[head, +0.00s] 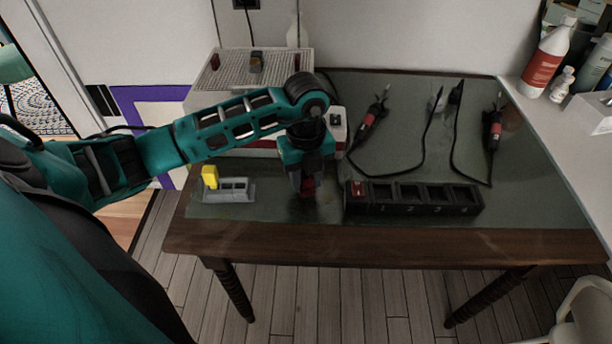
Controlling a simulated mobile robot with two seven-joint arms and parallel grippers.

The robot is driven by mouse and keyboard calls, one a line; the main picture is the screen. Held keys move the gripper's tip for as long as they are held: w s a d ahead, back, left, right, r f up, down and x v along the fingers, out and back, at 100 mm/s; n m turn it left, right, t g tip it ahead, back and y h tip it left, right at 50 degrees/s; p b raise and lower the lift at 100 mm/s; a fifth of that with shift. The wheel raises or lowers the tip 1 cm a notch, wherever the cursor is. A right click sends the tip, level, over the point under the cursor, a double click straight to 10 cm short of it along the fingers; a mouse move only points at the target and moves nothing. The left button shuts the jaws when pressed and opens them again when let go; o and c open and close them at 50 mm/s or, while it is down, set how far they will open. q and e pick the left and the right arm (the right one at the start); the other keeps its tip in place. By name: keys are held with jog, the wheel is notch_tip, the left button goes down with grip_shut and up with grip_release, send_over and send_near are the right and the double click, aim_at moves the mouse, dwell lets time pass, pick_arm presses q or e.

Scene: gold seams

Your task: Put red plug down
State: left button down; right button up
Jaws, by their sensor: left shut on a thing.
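My left gripper (307,192) points down over the table, just left of the black numbered rack. It is shut on the red plug (308,186), which shows as a small dark red piece between the fingers and is mostly hidden by them. I cannot tell whether the plug touches the table. The black rack (412,209) has numbered slots in a row; a red piece (358,189) sits in its leftmost slot, and the other slots look empty. My right gripper is not in view.
A grey holder (236,190) with a yellow block (210,176) stands left of the gripper. Behind are a perforated-top box (232,72) and red-and-black tools with cables (368,122). The dark table (515,190) is clear at right. Bottles (550,58) stand on a side counter.

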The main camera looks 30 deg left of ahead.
aim_at(306, 177)
pick_arm(q)
jog(key=shift+f, duration=0.1)
jog(key=shift+f+b, duration=0.4)
jog(key=shift+f, duration=0.1)
jog(key=c, duration=0.7)
grip_release()
jog(key=shift+c, duration=0.2)
jog(key=shift+r, duration=0.2)
notch_tip(306, 177, up, 13)
jog(key=p, duration=0.2)
jog(key=shift+f, duration=0.1)
